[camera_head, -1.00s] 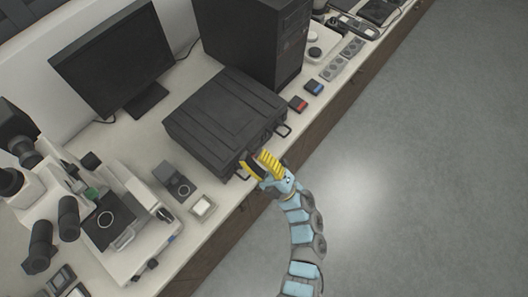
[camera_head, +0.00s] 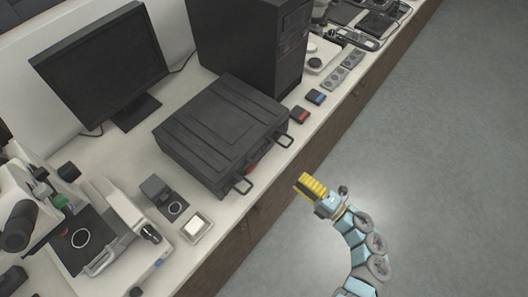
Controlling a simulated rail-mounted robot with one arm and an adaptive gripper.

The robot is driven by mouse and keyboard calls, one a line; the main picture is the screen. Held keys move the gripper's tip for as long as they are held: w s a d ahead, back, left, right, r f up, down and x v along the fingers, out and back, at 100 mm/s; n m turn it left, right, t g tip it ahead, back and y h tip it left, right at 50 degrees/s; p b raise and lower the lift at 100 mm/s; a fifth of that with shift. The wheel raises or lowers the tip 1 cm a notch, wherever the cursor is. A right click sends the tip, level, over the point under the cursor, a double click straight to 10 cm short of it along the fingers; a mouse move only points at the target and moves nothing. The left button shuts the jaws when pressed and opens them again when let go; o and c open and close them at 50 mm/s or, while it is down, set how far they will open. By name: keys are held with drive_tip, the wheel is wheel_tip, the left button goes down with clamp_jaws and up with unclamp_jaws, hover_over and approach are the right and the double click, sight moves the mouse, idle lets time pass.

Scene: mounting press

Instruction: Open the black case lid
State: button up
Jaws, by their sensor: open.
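The black case (camera_head: 222,128) lies flat on the bench, its lid shut down. My gripper (camera_head: 306,183), with yellow fingers, is off the bench's front edge, to the right of and apart from the case. It is open and I see nothing in it.
A black computer tower (camera_head: 248,45) stands behind the case, and a monitor (camera_head: 103,65) at its back left. A microscope (camera_head: 75,225) is at the left. Small red and blue boxes (camera_head: 316,97) lie to the right. The floor side is clear.

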sight(264, 151)
drive_tip(key=p+x, duration=0.1)
drive_tip(key=x, duration=1.3)
drive_tip(key=shift+w+a+r, duration=0.15)
drive_tip(key=shift+a, duration=0.15)
clamp_jaws()
